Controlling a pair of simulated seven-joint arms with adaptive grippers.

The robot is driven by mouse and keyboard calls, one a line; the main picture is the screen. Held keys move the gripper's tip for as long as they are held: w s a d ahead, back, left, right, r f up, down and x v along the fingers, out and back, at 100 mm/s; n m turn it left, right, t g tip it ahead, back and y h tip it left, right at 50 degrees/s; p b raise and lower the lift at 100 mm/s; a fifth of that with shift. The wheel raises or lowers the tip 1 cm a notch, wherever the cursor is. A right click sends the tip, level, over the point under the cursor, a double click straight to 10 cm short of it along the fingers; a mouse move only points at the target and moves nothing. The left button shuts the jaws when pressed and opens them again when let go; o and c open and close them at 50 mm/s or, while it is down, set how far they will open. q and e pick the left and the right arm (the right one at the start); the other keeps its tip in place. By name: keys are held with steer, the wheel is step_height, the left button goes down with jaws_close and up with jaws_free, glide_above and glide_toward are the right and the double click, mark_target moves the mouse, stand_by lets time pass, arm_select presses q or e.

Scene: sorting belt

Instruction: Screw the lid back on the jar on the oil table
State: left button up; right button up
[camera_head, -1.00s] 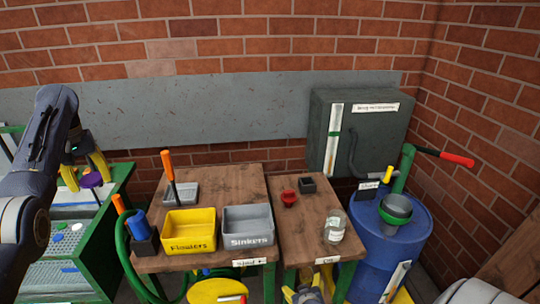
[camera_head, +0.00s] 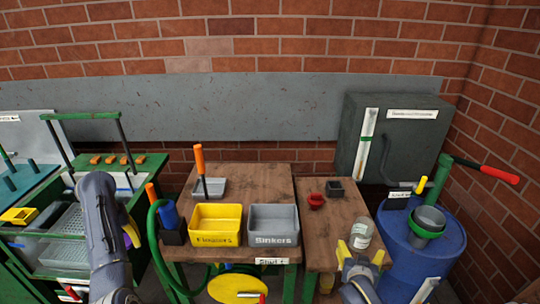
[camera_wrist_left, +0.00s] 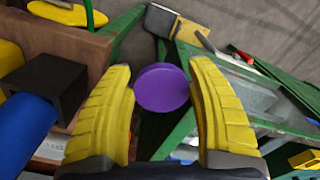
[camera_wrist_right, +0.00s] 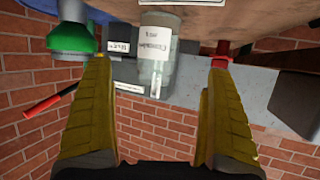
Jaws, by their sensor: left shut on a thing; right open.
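The glass jar (camera_head: 361,236) with a white label stands at the front right of the oil table (camera_head: 331,230). No lid shows on it. My right gripper (camera_head: 360,254) is open just in front of the jar. In the right wrist view the jar (camera_wrist_right: 158,65) appears upside down between the spread fingers, with no visible contact. My left gripper (camera_head: 131,236) is over the green rack at the left, far from the jar. It is shut on the round purple lid (camera_wrist_left: 162,87), held between the yellow fingertips in the left wrist view.
A red cup (camera_head: 316,201) and a small dark box (camera_head: 335,190) stand behind the jar. A blue barrel (camera_head: 425,255) with a funnel is to its right. Yellow (camera_head: 215,239) and grey (camera_head: 273,240) bins stand on the left table. A narrow gap separates the tables.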

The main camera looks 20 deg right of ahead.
mark_target(361, 240)
arm_select(q)
steer(key=shift+s+f, duration=0.15)
steer(key=shift+f, duration=0.1)
arm_select(e)
steer(key=shift+d+r+m, duration=0.2)
steer(key=shift+d+m, duration=0.05)
steer(key=shift+m, duration=0.05)
steer(key=shift+x, duration=3.4)
steer(key=shift+x, duration=2.6)
steer(key=c, duration=1.4)
steer(key=shift+r, duration=0.25)
steer(key=shift+c, duration=0.2)
step_height(361, 240, up, 20)
steer(key=shift+f, duration=0.15)
